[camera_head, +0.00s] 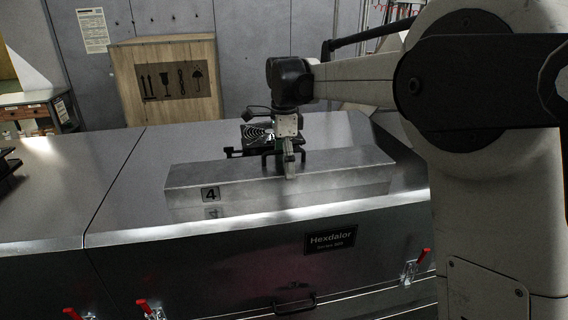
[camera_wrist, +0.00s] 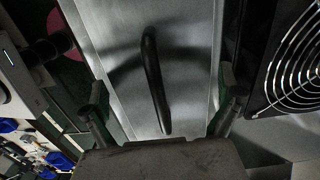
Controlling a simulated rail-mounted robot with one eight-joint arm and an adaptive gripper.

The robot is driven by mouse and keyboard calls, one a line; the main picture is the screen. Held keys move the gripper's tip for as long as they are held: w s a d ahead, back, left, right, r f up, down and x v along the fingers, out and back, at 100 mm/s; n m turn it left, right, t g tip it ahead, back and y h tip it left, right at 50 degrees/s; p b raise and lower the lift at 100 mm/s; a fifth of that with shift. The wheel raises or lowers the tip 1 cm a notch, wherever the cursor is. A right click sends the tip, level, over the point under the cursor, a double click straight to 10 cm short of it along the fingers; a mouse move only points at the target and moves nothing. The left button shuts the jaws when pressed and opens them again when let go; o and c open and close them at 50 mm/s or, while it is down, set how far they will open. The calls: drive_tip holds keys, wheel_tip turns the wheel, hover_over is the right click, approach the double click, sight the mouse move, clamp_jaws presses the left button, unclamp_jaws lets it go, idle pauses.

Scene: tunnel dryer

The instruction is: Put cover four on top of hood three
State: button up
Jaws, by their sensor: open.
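Cover four (camera_head: 245,182) is a long grey metal box with a black "4" label, lying on the shiny dryer top. Its black bar handle (camera_wrist: 152,80) shows in the wrist view, between my open fingers. My gripper (camera_head: 289,172) is at the middle of the cover, pointing down; it also shows in the wrist view (camera_wrist: 162,105). The fingers are apart on either side of the handle, not closed on it. No label marks hood three in these views, so I cannot tell which hood it is.
A black fan with a round grille (camera_head: 258,134) sits just behind the cover; it is close beside my gripper in the wrist view (camera_wrist: 297,65). A wooden crate (camera_head: 166,80) stands behind. Red-handled latches (camera_head: 146,306) line the dryer front. The dryer top at left is mostly clear.

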wheel_tip(320, 180, up, 12)
drive_tip(key=shift+f+b, duration=0.25)
drive_tip(key=shift+b, duration=0.25)
drive_tip(key=shift+s+d, duration=0.1)
drive_tip(key=s+d+f+n+t, duration=0.1)
drive_tip(key=s+d+n+t, duration=0.2)
drive_tip(key=s+d+n, duration=0.75)
drive_tip(key=s+d+f+n+t, duration=0.1)
drive_tip(key=s+d+f, duration=0.2)
drive_tip(key=s+f, duration=0.2)
drive_tip(key=s+d+f+n+t, duration=0.1)
drive_tip(key=s+f, duration=0.4)
drive_tip(key=s, duration=0.6)
drive_tip(key=s+d+f+n+t, duration=0.2)
drive_tip(key=s+d+f+n, duration=0.1)
drive_tip(key=s+d+f, duration=0.2)
drive_tip(key=s, duration=0.2)
drive_tip(key=shift+s+d, duration=0.2)
drive_tip(key=shift+s, duration=0.2)
drive_tip(key=shift+f, duration=0.1)
